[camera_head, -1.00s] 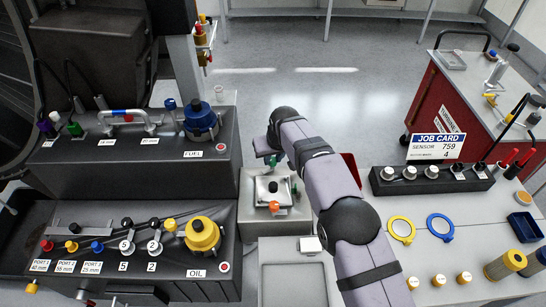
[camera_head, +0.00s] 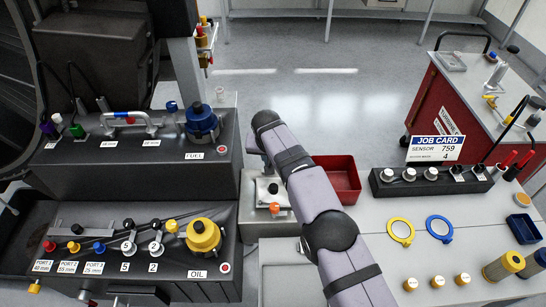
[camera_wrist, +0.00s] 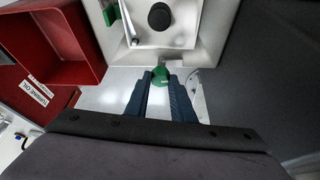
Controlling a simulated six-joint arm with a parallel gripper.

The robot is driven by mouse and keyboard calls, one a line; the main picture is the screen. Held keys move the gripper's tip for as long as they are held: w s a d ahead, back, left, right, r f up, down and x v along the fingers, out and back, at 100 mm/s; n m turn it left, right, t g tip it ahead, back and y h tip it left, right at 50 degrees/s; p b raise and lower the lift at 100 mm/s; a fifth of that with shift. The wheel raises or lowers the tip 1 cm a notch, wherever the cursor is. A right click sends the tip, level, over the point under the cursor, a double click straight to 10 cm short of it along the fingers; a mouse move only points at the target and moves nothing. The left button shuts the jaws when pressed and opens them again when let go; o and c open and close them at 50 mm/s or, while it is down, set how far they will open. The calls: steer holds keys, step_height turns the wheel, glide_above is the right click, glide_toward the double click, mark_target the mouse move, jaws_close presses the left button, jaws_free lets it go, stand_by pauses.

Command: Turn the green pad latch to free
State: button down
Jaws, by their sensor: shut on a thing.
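The green pad latch (camera_wrist: 161,73) is a small green knob at the edge of a pale square pad in the wrist view. My gripper (camera_wrist: 160,82) has its two blue-grey fingers on either side of the knob, shut on it. The pad (camera_head: 263,189), with a black knob (camera_wrist: 159,16) at its middle, stands on a light block in the head view. A second green piece (camera_wrist: 111,14) is at the pad's left edge in the wrist view, and an orange one (camera_head: 274,208) is at its front edge in the head view. My arm hides the gripped latch in the head view.
A red bin (camera_head: 337,172) is close to the right of the block. The dark fuel (camera_head: 130,165) and oil (camera_head: 125,215) units stand to the left. On the right bench are a yellow ring (camera_head: 401,230), a blue ring (camera_head: 439,228) and a dark rack (camera_head: 432,182).

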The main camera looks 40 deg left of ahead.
steer(key=shift+a+r+m+p, duration=0.15)
steer(key=shift+m+p, duration=0.35)
steer(key=shift+p, duration=0.6)
steer(key=c, duration=1.5)
jaws_free()
steer(key=shift+s+r+b, duration=0.1)
steer(key=shift+b, duration=0.2)
steer(key=shift+r+b, duration=0.15)
steer(key=shift+b, duration=0.15)
steer(key=shift+s+d+r+b, duration=0.35)
steer(key=shift+r+b, duration=0.3)
steer(key=shift+b, duration=0.3)
steer(key=shift+b+v, duration=1.2)
steer(key=shift+v, duration=1.35)
